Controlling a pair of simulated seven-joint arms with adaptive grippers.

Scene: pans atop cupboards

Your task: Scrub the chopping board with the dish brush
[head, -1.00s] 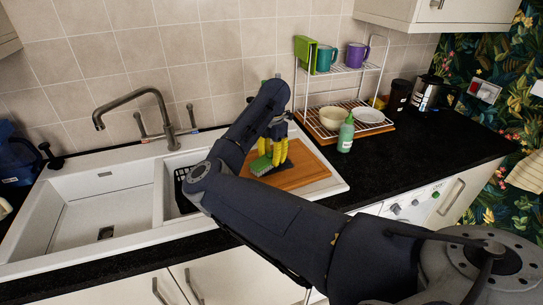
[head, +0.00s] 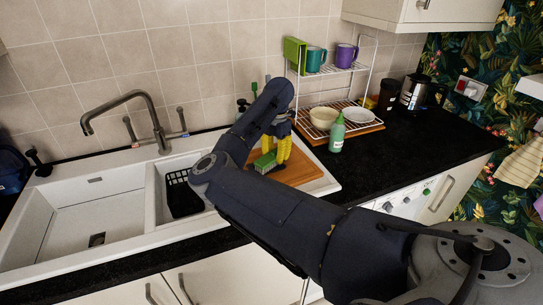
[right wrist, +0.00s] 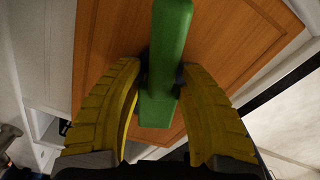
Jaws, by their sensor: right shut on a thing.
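The wooden chopping board (head: 299,172) lies flat on the right part of the sink unit, partly hidden behind my right arm; it also fills much of the right wrist view (right wrist: 235,45). My right gripper (head: 276,152), with yellow ribbed fingers, points down over the board and is shut on the green dish brush (head: 265,161). In the right wrist view the green brush (right wrist: 168,50) lies between the two yellow fingers (right wrist: 160,80). In the head view the brush is low at the board, but I cannot tell whether its bristles touch. My left gripper is out of view.
The sink (head: 95,215) and black basket (head: 183,195) are left of the board. A green bottle (head: 337,134) stands right behind it, near the dish rack (head: 340,72) with bowl (head: 323,117), plate (head: 359,115) and mugs. The tap (head: 150,115) rises behind the sink.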

